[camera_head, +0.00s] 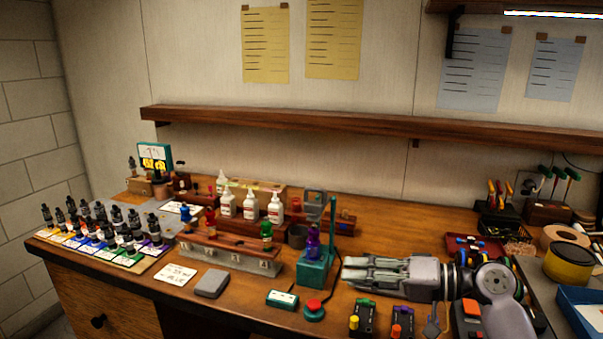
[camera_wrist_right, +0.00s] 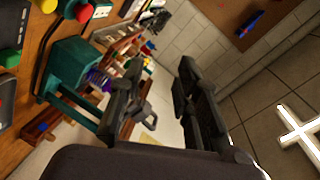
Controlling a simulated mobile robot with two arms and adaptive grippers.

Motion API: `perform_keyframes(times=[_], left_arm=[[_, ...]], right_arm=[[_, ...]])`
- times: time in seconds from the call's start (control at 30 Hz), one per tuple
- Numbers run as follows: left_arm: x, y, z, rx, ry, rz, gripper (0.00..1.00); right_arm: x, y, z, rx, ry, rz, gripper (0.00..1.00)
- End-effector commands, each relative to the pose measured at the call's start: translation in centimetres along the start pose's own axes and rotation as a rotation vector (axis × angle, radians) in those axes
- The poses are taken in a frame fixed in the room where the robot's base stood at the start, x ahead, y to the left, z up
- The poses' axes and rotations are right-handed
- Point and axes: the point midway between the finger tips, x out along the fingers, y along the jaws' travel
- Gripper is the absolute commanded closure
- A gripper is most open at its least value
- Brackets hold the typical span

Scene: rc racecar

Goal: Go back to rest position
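My right gripper (camera_head: 346,270) reaches in from the right above the front of the wooden workbench (camera_head: 400,227), its fingers pointing left. In the right wrist view the fingers (camera_wrist_right: 158,68) stand apart with nothing between them, so it is open and empty. Its tips are just right of a teal press stand (camera_head: 313,274) that holds a purple bottle (camera_head: 313,243). The teal stand also shows in the wrist view (camera_wrist_right: 72,66), left of the fingers. My left gripper is not in view.
A red button (camera_head: 314,307) and a small teal-framed display (camera_head: 282,299) are at the bench front. A wooden rack (camera_head: 228,255) and several white bottles (camera_head: 251,206) stand left of the press. Small black devices (camera_head: 362,317) lie below my right gripper. A yellow-black roll (camera_head: 569,263) is far right.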

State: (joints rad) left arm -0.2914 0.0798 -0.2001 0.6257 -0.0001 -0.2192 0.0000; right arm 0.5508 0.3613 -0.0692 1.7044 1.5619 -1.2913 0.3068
Motion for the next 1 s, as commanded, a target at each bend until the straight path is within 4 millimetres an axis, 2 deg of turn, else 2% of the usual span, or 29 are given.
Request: perform_keyframes(times=[0.17,0.27,0.37,0.4,0.53,0.6,0.7,1.0], left_arm=[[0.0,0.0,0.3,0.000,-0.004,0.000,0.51],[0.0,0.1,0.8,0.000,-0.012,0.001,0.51],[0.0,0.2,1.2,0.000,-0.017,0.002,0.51],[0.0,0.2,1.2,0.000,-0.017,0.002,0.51],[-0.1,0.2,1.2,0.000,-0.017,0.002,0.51],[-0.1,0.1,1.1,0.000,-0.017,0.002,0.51],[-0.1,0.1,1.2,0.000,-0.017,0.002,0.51],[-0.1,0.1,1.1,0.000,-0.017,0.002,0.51]], right_arm=[[1.1,4.5,4.5,-0.033,-0.034,0.128,0.70],[1.5,7.6,8.1,-0.060,-0.061,0.227,0.70],[1.4,11.3,13.1,-0.099,-0.102,0.361,0.70],[1.0,12.9,15.6,-0.119,-0.124,0.428,0.70],[-1.5,17.1,23.2,-0.184,-0.194,0.657,0.70],[-3.2,18.2,26.2,-0.208,-0.225,0.756,0.70],[-5.4,19.1,29.3,-0.231,-0.262,0.867,0.70],[-11.1,19.2,35.0,-0.259,-0.344,1.104,0.70]])
